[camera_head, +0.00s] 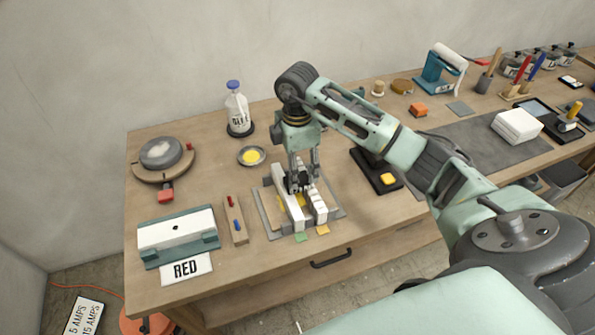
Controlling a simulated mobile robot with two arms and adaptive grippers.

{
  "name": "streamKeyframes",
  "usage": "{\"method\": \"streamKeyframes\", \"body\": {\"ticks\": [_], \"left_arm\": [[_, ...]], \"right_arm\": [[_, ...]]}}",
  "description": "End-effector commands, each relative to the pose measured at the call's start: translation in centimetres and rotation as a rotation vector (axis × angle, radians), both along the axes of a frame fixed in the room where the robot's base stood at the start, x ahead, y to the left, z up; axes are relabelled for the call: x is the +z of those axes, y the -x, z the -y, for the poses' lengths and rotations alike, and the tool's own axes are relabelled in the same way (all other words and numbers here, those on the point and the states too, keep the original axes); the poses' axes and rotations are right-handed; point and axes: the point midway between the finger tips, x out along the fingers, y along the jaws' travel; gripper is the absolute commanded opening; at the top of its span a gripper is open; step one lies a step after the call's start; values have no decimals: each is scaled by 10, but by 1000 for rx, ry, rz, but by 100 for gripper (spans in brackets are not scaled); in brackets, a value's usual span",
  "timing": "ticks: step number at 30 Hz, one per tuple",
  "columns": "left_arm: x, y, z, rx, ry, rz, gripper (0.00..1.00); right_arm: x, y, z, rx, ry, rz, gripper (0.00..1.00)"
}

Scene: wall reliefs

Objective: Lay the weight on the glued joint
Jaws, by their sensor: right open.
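Two white strips (291,209) lie side by side on a grey board (268,207) near the front of the workbench, with yellow and green tabs at their near ends. The glued joint seems to be here, but its seam is too small to make out. A small dark block (296,184), which looks like the weight, sits on the strips at their far part. My right gripper (303,176) points straight down over it, open, with its fingertips around or just above the block. The fingers partly hide the block, so I cannot tell whether they touch it. My left gripper is not in view.
A bottle with a blue cap (238,110) and a dish of yellow stuff (251,156) stand behind the board. A black tray with a yellow block (388,179) is to the right. A white-and-teal box (178,236) and a wooden strip (236,220) are to the left.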

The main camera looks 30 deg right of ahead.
Motion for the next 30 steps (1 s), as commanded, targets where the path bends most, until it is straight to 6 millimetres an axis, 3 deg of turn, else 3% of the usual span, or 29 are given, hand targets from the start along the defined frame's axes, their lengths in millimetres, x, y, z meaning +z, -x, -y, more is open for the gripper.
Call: {"method": "streamKeyframes", "body": {"ticks": [1,7,13,19,30], "left_arm": [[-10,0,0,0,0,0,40],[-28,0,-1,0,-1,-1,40],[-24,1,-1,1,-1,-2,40],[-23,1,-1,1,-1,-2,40],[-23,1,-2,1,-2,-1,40]], "right_arm": [[7,-1,1,-1,2,7,57],[56,-1,0,0,1,7,57],[91,0,1,0,3,2,57],[102,0,1,-2,2,0,57],[104,0,0,-1,1,-1,57]]}}
